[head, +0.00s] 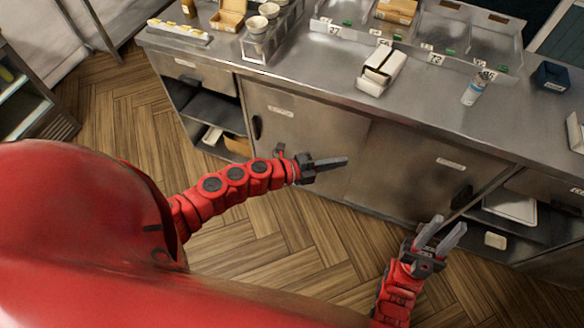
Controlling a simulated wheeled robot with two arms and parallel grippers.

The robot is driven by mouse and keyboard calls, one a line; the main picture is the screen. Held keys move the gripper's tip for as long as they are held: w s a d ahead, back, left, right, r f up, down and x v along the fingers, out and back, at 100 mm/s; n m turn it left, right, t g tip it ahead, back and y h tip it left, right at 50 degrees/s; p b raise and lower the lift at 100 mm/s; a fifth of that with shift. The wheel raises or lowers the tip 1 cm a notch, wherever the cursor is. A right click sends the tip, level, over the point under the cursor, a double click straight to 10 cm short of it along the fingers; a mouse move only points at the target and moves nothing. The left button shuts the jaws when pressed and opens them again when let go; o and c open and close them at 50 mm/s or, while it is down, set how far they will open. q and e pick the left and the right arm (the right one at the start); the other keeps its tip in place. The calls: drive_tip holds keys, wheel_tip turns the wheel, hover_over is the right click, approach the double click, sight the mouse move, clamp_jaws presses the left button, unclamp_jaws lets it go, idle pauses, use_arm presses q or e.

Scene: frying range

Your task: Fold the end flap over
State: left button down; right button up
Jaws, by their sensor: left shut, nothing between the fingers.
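A white carton (381,71) lies on the steel counter near its front edge, with a dark line between its two long halves. A brown cardboard box (229,16) with raised cardboard stands at the back left of the counter. I cannot tell which of them has the end flap. My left gripper (335,164) is shut and empty, in front of the cabinet doors and apart from both boxes. My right gripper (441,234) is lower and further right, with its two fingers apart and nothing between them.
The steel counter (315,75) has free room left of the white carton. A bottle (473,90) and a dark blue container (550,77) stand to the right. A rack of cups (262,40) stands left. Labelled steel trays line the back. Open shelves lie below.

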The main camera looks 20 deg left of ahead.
use_arm(q)
drive_tip(key=p+v, duration=0.1)
drive_tip(key=v, duration=1.5)
drive_tip(key=shift+s+a, duration=0.2)
drive_tip(key=shift+s, duration=0.05)
drive_tip(key=shift+r, duration=0.1)
